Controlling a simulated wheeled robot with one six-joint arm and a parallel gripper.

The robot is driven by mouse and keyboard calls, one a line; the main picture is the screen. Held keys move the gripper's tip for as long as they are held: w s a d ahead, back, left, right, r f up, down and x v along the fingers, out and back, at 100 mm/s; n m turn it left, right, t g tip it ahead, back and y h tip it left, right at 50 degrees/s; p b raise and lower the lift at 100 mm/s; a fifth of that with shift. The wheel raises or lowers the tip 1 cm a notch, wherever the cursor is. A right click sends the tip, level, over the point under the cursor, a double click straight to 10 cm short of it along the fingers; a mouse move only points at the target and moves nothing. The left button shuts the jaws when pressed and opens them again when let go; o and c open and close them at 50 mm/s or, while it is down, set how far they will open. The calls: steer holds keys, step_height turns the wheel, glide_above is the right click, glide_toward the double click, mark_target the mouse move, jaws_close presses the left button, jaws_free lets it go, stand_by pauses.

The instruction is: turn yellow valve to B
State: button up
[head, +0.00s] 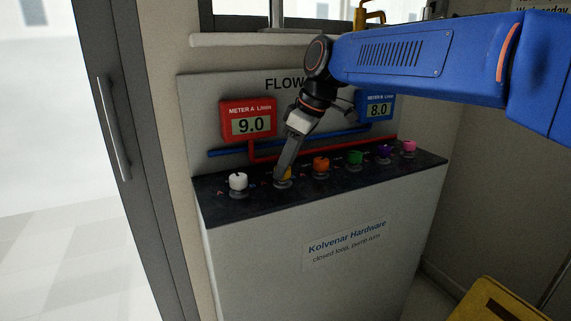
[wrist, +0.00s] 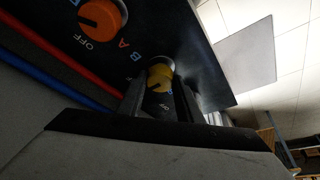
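The yellow valve (head: 286,174) is the second knob from the left on the dark panel top (head: 330,170). My gripper (head: 281,170) reaches down over it and partly hides it in the head view. In the wrist view the yellow valve (wrist: 160,76) shows just beyond the fingertips, and the fingers stand apart on either side of its near part. I cannot tell whether they touch it. Part of the lettering around it is hidden, so its setting is unclear. The letters A and B between it and the orange valve (wrist: 102,18) are readable.
A white valve (head: 238,182) stands left of the yellow one; orange (head: 321,165), green (head: 355,158), purple (head: 384,152) and pink (head: 409,147) valves stand right. Behind are red meter A (head: 248,120) reading 9.0 and blue meter B (head: 376,107) reading 8.0, with red and blue pipes.

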steer(key=shift+m, duration=0.3)
steer(key=m+t, duration=0.1)
steer(key=m, duration=0.1)
steer(key=m+t+h, duration=0.1)
steer(key=m, duration=0.2)
steer(key=shift+s+a, duration=0.15)
steer(key=shift+s, duration=0.05)
steer(key=m+h, duration=0.1)
steer(key=m, duration=0.2)
steer(key=m+t+h, duration=0.1)
steer(key=m, duration=0.2)
steer(key=shift+a, duration=0.15)
steer(key=shift+m, duration=0.3)
steer(key=o, duration=1)
steer(key=shift+o, duration=0.2)
steer(key=v, duration=1.7)
steer(key=shift+s+a, duration=0.15)
steer(key=shift+s, duration=0.1)
steer(key=shift+r, duration=0.15)
